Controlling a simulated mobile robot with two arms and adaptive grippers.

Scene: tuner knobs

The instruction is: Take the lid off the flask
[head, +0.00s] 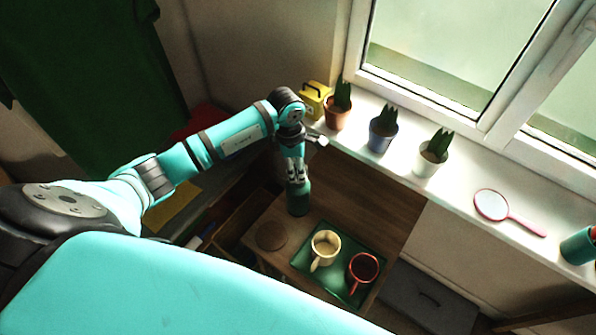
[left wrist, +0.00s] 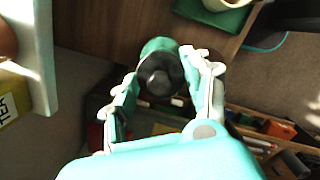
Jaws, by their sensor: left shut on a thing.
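The flask (head: 299,200) is dark green and stands upright on the wooden table, near its back left part. In the left wrist view the flask (left wrist: 157,46) shows beneath its round black lid (left wrist: 157,76). My left gripper (head: 297,178) reaches down onto the flask's top from above. In the left wrist view its two fingers (left wrist: 160,84) lie on either side of the lid, shut on it. Whether the lid is still seated on the flask cannot be told from these views. My right gripper is not in view.
A green tray (head: 301,262) holds a cream mug (head: 325,249) and a red mug (head: 363,270). A round brown coaster (head: 271,236) lies left of it. Potted plants (head: 383,134), a yellow box (head: 314,101) and a hand mirror (head: 493,206) stand or lie on the windowsill.

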